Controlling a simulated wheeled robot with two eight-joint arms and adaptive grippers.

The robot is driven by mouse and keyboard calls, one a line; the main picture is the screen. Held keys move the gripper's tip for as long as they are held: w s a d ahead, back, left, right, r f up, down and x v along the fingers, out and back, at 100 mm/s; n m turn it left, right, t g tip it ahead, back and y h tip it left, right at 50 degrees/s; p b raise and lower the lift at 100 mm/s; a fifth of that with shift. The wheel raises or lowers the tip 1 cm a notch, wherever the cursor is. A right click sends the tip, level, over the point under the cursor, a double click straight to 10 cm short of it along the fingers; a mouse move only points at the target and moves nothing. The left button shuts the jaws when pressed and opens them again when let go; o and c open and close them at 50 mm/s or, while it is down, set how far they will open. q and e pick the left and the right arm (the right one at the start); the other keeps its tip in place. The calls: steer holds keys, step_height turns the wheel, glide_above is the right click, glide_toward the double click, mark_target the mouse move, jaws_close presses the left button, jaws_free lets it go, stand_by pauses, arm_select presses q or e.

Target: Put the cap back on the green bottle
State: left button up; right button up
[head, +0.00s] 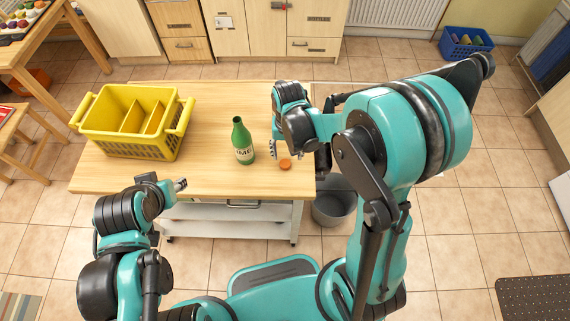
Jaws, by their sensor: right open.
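The green bottle (242,141) stands upright on the wooden table, with a white label and no cap on its neck. An orange cap (285,164) lies on the tabletop to the right of the bottle, near the front right edge. My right gripper (286,148) is open and points down just behind and above the cap; its fingers are partly hidden by its own arm, and I cannot tell whether they touch the cap. My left gripper (180,185) is in front of the table's front edge, apart from the bottle and cap; its jaw state is unclear.
A yellow divided crate (127,148) stands on the left of the wooden table (215,180). The tabletop behind the bottle is clear. A grey bin (334,208) stands on the floor by the table's right side. Cabinets line the back wall.

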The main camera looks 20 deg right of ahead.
mark_target(285, 163)
steer(key=shift+f, duration=0.1)
steer(key=f, duration=0.1)
steer(key=f+b, duration=0.1)
steer(key=f, duration=0.1)
steer(key=f+b, duration=0.1)
steer(key=shift+w+a+f, duration=0.1)
steer(key=shift+a+f, duration=0.15)
steer(key=shift+a, duration=0.15)
steer(key=shift+f, duration=0.25)
steer(key=c, duration=0.9)
